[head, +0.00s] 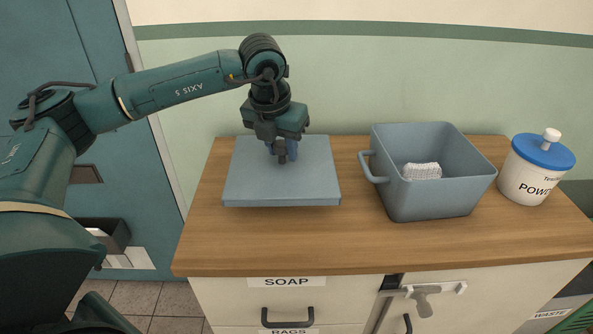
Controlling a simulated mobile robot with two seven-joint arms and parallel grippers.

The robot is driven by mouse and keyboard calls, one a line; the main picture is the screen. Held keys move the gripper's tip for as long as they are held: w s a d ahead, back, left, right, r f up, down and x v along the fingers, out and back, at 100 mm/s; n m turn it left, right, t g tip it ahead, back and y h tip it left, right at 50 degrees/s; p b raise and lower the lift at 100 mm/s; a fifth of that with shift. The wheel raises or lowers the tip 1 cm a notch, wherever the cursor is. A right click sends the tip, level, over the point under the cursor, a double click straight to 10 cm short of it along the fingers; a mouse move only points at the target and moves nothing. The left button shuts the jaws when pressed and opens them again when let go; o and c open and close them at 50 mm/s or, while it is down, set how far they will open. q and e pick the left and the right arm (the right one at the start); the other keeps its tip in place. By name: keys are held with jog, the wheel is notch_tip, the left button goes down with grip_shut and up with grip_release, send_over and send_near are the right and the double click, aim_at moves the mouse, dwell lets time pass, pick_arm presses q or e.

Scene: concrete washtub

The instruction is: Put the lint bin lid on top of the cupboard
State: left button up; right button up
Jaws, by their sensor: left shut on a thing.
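The lint bin lid looks to be the flat square blue-grey panel (281,185) over the left part of the cupboard's wooden top (400,245). My left gripper (282,152) points down at the middle of the lid and is shut on a small blue handle there, partly hidden by the fingers. The lid lies level; I cannot tell whether it rests on the wood or hangs just above it.
A white powder jar (530,182) with a blue lid stands at the far right. The front strip of the top is clear. Labelled drawers are below.

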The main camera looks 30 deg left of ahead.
aim_at(281, 163)
pick_arm(q)
jog(key=shift+f, duration=3.4)
jog(key=o, duration=1)
jog(key=shift+r, duration=0.1)
jog(key=v, duration=1.2)
jog(key=shift+r, duration=0.1)
